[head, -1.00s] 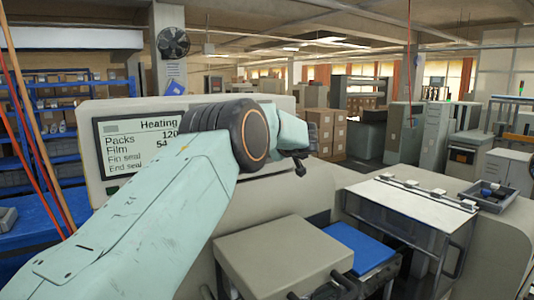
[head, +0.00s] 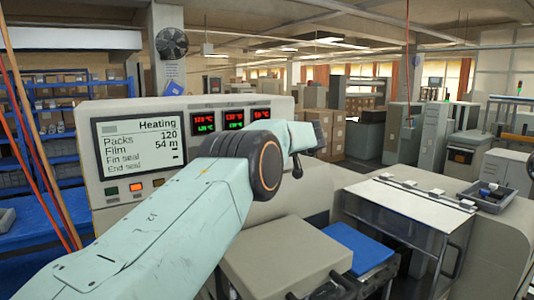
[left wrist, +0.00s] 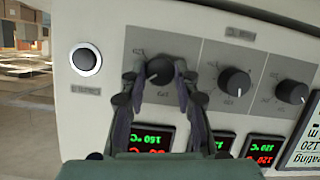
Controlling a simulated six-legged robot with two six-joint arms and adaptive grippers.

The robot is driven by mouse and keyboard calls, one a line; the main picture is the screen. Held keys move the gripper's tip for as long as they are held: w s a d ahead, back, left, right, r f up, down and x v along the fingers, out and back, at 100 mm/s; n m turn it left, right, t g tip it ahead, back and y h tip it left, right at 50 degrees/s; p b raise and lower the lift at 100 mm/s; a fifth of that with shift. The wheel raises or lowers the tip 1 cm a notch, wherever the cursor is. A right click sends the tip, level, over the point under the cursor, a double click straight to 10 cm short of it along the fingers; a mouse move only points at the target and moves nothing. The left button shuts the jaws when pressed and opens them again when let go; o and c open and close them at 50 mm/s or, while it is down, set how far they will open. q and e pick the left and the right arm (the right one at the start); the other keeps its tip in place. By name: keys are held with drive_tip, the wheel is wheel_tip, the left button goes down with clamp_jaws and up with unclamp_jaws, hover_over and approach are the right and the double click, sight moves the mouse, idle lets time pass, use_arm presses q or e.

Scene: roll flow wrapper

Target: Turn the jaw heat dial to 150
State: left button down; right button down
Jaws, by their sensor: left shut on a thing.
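The dial (left wrist: 160,71) is a round black knob with a pale pointer mark on a grey plate, at the end of a row of three in the left wrist view. My left gripper (left wrist: 159,80) has its two dark fingers on either side of this dial and is shut on it. A display (left wrist: 152,138) beside the dial shows a green value that looks like 150 °C, partly covered by the fingers. The dial's printed scale is too small to read. In the head view my left arm hides the dial and the fingertips. My right gripper is not in view.
Two more black dials, a middle one (left wrist: 234,81) and an end one (left wrist: 292,95), sit close beside the gripped one. The panel screen (head: 140,144) reads Heating, Packs 120, Film 54 m.

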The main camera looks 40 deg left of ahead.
use_arm(q)
drive_tip(key=shift+r, duration=0.2)
drive_tip(key=c, duration=1)
unclamp_jaws()
drive_tip(key=shift+a+f, duration=0.1)
drive_tip(key=shift+f, duration=0.05)
drive_tip(key=v, duration=1.2)
